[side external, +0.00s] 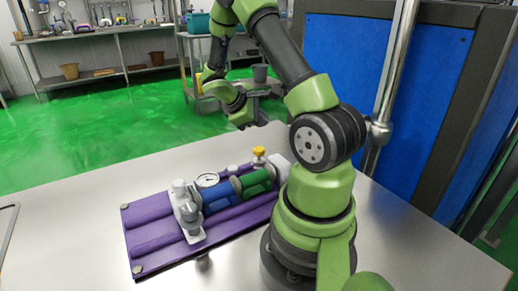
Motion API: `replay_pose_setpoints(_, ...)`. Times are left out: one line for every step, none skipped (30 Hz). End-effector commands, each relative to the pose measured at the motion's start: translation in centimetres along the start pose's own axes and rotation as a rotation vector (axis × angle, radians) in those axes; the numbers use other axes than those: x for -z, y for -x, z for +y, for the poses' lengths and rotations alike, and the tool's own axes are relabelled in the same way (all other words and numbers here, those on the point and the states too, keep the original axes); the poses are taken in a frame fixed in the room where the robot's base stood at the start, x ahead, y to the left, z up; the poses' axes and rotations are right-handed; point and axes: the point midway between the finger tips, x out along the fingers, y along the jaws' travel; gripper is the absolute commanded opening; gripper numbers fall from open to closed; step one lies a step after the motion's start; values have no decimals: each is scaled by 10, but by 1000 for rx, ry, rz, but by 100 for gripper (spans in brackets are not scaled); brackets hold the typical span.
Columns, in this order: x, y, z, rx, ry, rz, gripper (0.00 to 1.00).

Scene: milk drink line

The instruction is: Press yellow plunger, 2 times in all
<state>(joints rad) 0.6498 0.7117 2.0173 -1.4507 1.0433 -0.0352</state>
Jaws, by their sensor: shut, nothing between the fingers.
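The yellow plunger (258,151) is a small yellow knob on a pale stem, upright at the far right end of the milk drink line. The line has a blue cylinder (216,194) and a green cylinder (256,181) between grey fittings, with a round white gauge (207,180) on top. My gripper (274,91) shows small and dark beside my green wrist, above the plunger in the picture and apart from it. It is shut and empty. Its fingertips are hard to make out against the background.
The line sits on a purple base plate (140,247) on a grey metal table (75,225). My arm's base stands close to the plate's right end. The table's left side is mostly clear. Benches (110,32) and a blue panel (340,60) stand behind.

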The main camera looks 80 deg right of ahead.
Motion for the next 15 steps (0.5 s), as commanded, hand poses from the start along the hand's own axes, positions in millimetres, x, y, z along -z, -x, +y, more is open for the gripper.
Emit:
replay_pose_setpoints(0,0,0,0,0,0,0)
replay_pose_setpoints(-1,1,1,-1,-1,0,0)
replay_pose_setpoints(-2,4,3,-2,-3,1,0)
replay_pose_setpoints(-4,6,6,-3,-5,2,0)
replay_pose_setpoints(-6,10,8,-4,-6,2,0)
replay_pose_setpoints(-10,15,12,-5,-7,2,0)
replay_pose_setpoints(-13,18,14,-5,-6,2,0)
replay_pose_setpoints(-15,21,16,-3,-6,2,0)
replay_pose_setpoints(-17,24,18,-3,-5,2,0)
replay_pose_setpoints(-18,25,19,-2,-3,1,0)
replay_pose_setpoints(-19,26,20,-1,-2,1,0)
replay_pose_setpoints(-20,27,20,0,-1,1,0)
replay_pose_setpoints(-20,27,20,0,0,0,0)
replay_pose_setpoints(-20,27,20,1,0,0,0)
replay_pose_setpoints(-20,26,19,1,0,0,0)
